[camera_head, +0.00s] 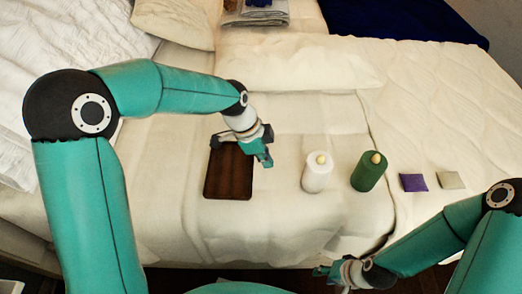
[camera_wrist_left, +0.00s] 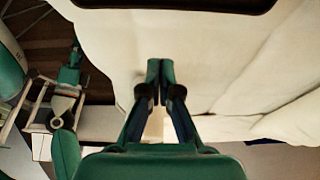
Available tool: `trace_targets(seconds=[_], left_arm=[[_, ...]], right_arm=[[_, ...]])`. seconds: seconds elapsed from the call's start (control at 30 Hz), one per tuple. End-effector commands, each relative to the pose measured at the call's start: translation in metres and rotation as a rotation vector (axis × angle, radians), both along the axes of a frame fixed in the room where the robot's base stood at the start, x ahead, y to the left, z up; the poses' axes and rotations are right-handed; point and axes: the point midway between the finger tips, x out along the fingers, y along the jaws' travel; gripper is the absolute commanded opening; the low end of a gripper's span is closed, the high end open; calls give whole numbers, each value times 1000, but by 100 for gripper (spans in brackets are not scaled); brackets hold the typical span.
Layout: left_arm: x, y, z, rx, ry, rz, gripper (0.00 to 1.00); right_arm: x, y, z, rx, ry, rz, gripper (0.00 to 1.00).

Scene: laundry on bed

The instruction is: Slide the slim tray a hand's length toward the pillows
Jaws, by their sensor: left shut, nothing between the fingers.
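The slim tray (camera_head: 228,178) is a dark brown flat rectangle lying on the cream bed cover, left of the bottles. Its dark edge (camera_wrist_left: 170,4) also crosses the top of the left wrist view. My left gripper (camera_head: 266,161) is over the tray's right far corner in the head view, hiding part of that edge; its fingers (camera_wrist_left: 160,70) are together and empty. I cannot tell whether it touches the tray. My right gripper (camera_head: 322,271) is low, by the bed's near edge; its finger state is unclear. Pillows (camera_head: 175,20) lie at the upper left.
A white bottle (camera_head: 317,173) and a green bottle (camera_head: 369,171) stand right of the tray. A purple square (camera_head: 413,182) and a beige square (camera_head: 450,180) lie further right. Folded cloth (camera_head: 256,13) lies at the back. The cover left of the tray is clear.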

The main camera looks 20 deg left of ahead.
Motion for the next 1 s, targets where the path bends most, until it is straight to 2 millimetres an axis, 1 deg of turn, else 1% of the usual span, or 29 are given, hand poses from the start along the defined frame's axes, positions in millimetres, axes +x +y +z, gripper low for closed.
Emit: trace_targets(seconds=[0.03,0.2,0.3,0.4,0.5,0.67,1.0], left_arm=[[0,-3,-13,1,6,-1,0],[2,-13,-45,1,5,2,0],[-1,5,-40,0,1,8,0],[-4,17,-40,0,1,6,0],[-5,23,-41,0,1,5,0],[-6,27,-41,0,0,3,0],[-6,27,-41,0,0,0,0]], right_arm=[[0,0,-2,0,0,0,40],[0,0,-4,0,0,0,40],[0,0,-1,0,0,0,40],[0,0,0,0,0,0,40],[0,0,0,0,0,0,40],[0,0,0,0,0,0,40],[0,0,-1,0,0,0,40]])
